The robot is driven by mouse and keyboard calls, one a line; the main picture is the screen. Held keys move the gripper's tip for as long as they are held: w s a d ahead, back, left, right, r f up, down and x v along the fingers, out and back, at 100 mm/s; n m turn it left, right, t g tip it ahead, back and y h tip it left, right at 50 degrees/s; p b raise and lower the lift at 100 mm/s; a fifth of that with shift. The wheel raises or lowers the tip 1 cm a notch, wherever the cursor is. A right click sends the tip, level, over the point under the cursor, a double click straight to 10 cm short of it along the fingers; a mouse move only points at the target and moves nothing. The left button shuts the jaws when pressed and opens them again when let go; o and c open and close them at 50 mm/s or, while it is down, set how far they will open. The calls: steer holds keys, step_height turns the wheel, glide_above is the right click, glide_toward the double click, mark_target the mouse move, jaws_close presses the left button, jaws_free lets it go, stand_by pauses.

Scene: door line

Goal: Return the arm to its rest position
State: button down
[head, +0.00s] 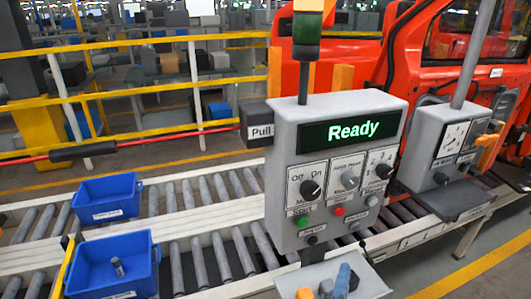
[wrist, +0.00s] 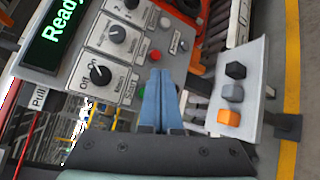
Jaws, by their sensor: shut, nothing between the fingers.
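My gripper (wrist: 160,98) shows in the wrist view with its two blue fingers side by side and shut, nothing between them. The fingers appear in front of the grey control panel's lower edge, near the red button; I cannot tell how far off they are. In the head view, a blue shape stands over the small tray at the bottom and may be my fingers. The control panel (head: 280,185) shows a green "Ready" on its display (head: 353,130). Its knobs, green button (head: 303,222) and red button (head: 338,211) are visible. The rest of my arm is not clearly seen.
A small grey tray (wrist: 251,95) below the panel holds orange (wrist: 228,117), grey (wrist: 232,93) and black (wrist: 235,70) blocks. Roller conveyors (head: 205,260) with two blue bins (head: 105,200) run behind left. A second panel (head: 452,140) and an orange car body (head: 430,65) stand right.

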steer(key=w+a+r+m+t+b, duration=0.1)
steer(key=a+r+m+t, duration=0.15)
steer(key=r, duration=0.45)
steer(key=w+a+r+m+t+y+b, duration=0.1)
steer(key=w+r+m+b, duration=0.15)
steer(key=r, duration=0.45)
steer(key=a+r+m+t+b, duration=0.1)
steer(key=a+r+m+t, duration=0.1)
steer(key=r+m, duration=0.3)
steer(key=s+a+r+m+t+y+b, duration=0.1)
steer(key=s+a+r+m+t+y, duration=0.1)
steer(key=s+r, duration=0.4)
steer(key=s+a+r+m+t+y+b, duration=0.2)
steer(key=s+a+r+m+t, duration=0.3)
steer(key=r, duration=1.1)
steer(key=shift+s+a+m+y+b, duration=0.3)
steer(key=shift+s+a+m+y, duration=0.3)
steer(key=shift+s+a, duration=0.55)
steer(key=shift+s+d, duration=0.15)
steer(key=shift+s, duration=0.05)
